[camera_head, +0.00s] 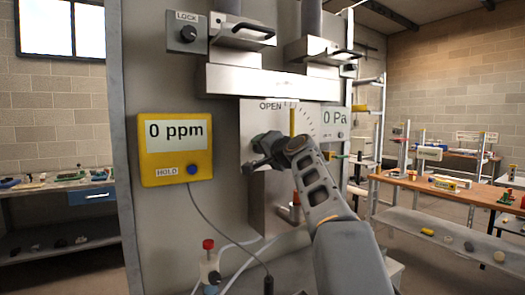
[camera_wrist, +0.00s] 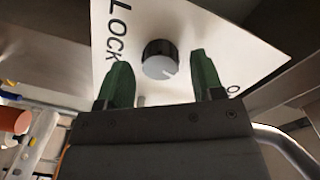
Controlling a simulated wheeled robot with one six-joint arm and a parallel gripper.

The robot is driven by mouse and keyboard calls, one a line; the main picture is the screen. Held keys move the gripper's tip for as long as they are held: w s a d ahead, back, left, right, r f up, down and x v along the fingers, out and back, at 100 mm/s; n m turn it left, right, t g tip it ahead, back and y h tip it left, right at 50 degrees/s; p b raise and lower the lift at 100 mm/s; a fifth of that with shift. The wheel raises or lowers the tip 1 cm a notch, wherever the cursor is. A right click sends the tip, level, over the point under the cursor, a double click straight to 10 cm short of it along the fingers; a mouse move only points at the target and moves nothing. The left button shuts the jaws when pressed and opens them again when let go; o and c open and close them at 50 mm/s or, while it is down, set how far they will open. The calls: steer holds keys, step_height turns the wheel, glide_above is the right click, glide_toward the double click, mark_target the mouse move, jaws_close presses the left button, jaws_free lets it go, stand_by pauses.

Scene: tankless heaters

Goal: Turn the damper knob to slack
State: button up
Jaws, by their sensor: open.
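A dark round knob (camera_wrist: 160,59) with a pale pointer mark sits on a white plate (camera_wrist: 215,40) in the wrist view. The word LOCK is printed on the plate to its left; lettering at the right is cut off. My gripper (camera_wrist: 153,82) is open, with its green fingers apart on either side of the knob. I cannot tell whether they touch it. In the head view my gripper (camera_head: 256,152) is before the pale panel (camera_head: 252,115) marked OPEN, with a dial scale and a yellow lever (camera_head: 293,119). No knob shows clearly there behind my gripper and arm.
Another dark knob (camera_head: 188,34) is on a box labelled LOCK at upper left. A yellow meter (camera_head: 175,150) reads 0 ppm, and a display (camera_head: 335,118) reads 0 Pa. A cable and hoses hang below. A wooden workbench (camera_head: 450,180) stands at right.

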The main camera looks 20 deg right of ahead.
steer(key=s+d+b, duration=0.1)
steer(key=s+b, duration=0.2)
steer(key=s, duration=1)
steer(key=shift+s+d+r, duration=0.15)
steer(key=shift+s+r, duration=0.05)
steer(key=shift+r, duration=0.1)
